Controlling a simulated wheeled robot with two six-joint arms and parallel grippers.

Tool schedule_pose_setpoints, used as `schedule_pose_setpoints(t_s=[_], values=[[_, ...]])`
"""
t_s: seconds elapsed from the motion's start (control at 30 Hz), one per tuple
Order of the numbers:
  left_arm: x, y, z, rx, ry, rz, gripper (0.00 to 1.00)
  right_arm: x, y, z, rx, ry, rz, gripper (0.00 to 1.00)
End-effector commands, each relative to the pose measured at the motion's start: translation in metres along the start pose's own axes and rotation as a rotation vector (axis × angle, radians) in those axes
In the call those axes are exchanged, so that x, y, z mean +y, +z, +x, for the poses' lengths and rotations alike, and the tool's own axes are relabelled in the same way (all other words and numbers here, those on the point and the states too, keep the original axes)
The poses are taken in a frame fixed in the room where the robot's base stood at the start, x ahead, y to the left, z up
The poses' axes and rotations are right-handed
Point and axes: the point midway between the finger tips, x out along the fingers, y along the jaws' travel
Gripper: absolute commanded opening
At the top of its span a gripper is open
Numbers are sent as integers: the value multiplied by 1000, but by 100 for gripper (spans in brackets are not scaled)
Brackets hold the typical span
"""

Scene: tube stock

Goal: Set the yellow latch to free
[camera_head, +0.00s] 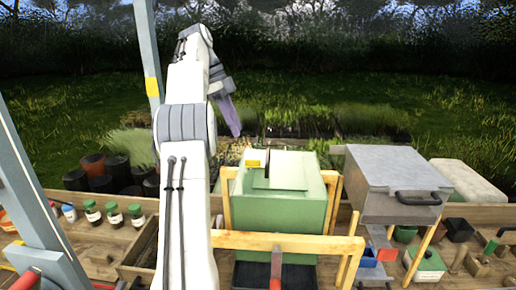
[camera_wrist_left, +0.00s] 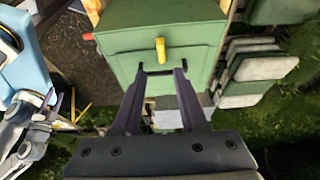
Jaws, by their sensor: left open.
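The yellow latch (camera_wrist_left: 160,49) stands out from the green box face (camera_wrist_left: 120,48) in the left wrist view. In the head view a small yellow piece (camera_head: 253,163) shows at the far left of the lid of the green box (camera_head: 310,205); I cannot tell if it is the same latch. My left gripper (camera_wrist_left: 162,70) is open and empty, its fingertips just short of the latch and a little to either side of it. In the head view its dark fingers (camera_head: 231,116) hang beyond the box. What seems to be my right gripper (camera_wrist_left: 60,103) is small at the left.
A wooden frame (camera_head: 290,243) surrounds the green box. A grey box with a handle (camera_head: 397,178) stands to the right. Green-capped jars (camera_head: 113,214) and dark pots (camera_head: 95,167) are at the left. Pale stacked blocks (camera_wrist_left: 262,67) lie right in the wrist view.

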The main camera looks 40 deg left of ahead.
Motion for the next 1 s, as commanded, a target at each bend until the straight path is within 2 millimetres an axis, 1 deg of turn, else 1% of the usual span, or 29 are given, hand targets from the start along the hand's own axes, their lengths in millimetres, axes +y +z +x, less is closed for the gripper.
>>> schedule_pose_setpoints(t_s=[0.07, 0.17, 0.27, 0.4, 0.6, 0.7, 0.83, 1.0], values=[[0, 2, 3, 0, -1, -1, 42, 0, 0, 3, 0, 0, 0, 50], [0, 6, 13, 1, -2, -5, 42, 1, 1, 11, 0, 0, -1, 50], [1, 9, 29, 0, -2, -8, 42, 2, 1, 22, 0, 0, -2, 50], [2, 10, 50, 1, -2, -10, 42, 2, 2, 28, 0, 0, -2, 50], [1, 8, 78, 0, -3, -9, 42, 2, 2, 30, 0, 0, -3, 50], [0, 7, 89, 0, -3, -9, 42, 2, 2, 29, 0, 0, -3, 50], [0, 7, 98, 0, -4, -8, 42, 2, 2, 29, 0, 0, -3, 50], [0, 6, 101, -1, -4, -7, 42, 2, 2, 29, 0, 0, -3, 50]])
